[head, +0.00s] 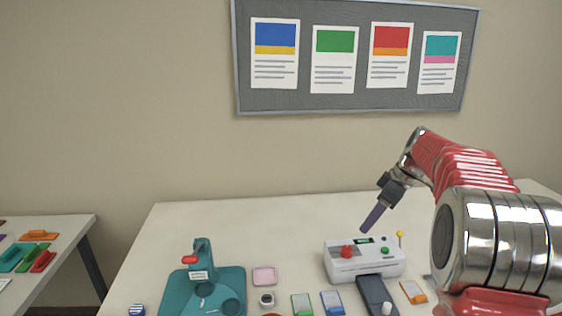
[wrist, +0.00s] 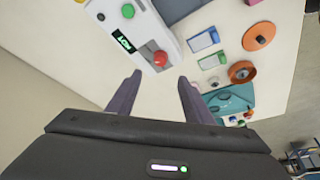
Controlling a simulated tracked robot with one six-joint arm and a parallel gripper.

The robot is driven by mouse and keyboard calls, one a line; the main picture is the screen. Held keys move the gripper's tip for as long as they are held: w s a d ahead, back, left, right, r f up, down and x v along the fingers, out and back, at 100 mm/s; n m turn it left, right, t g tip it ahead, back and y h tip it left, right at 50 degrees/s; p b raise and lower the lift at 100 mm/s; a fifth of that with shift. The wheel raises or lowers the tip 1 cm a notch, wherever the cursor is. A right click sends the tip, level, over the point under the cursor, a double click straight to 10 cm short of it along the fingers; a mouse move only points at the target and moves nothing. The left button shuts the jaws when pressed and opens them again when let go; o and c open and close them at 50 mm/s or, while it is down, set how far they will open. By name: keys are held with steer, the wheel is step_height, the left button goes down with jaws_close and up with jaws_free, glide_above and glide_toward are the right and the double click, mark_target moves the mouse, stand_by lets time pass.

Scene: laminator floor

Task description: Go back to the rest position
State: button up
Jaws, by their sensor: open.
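My gripper (head: 374,217) hangs at the end of my red and chrome arm, just above and behind the left part of the laminator in the head view. In the wrist view my gripper (wrist: 158,88) shows two dark purple fingers, spread apart with nothing between them. The white laminator (head: 345,262) stands on the table, with a red knob, a green button and a small lit green display. No object is held.
The white table (head: 170,222) holds a teal press (head: 207,290), a pink tray (head: 264,275), a dark slab (head: 372,292) and several coloured cards at the front. A yellow-tipped pin (head: 400,236) stands behind the laminator. The table's back left is clear. A side table (head: 75,225) stands left.

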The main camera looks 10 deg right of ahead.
steer(key=s+a+f+m+h, duration=0.1)
steer(key=s+f+m, duration=0.4)
steer(key=s+m, duration=0.25)
steer(key=s+a+r+t, duration=0.1)
steer(key=s+a, duration=0.4)
steer(key=s, duration=0.3)
steer(key=s+a+r+m+t+h, duration=0.1)
steer(key=s+a+r, duration=0.1)
steer(key=s+a, duration=0.4)
steer(key=s+a+r+m+h, duration=0.1)
steer(key=s+a, duration=0.5)
steer(key=s, duration=0.6)
steer(key=shift+r+t, duration=0.25)
steer(key=shift+t, duration=0.15)
steer(key=shift+c, duration=0.4)
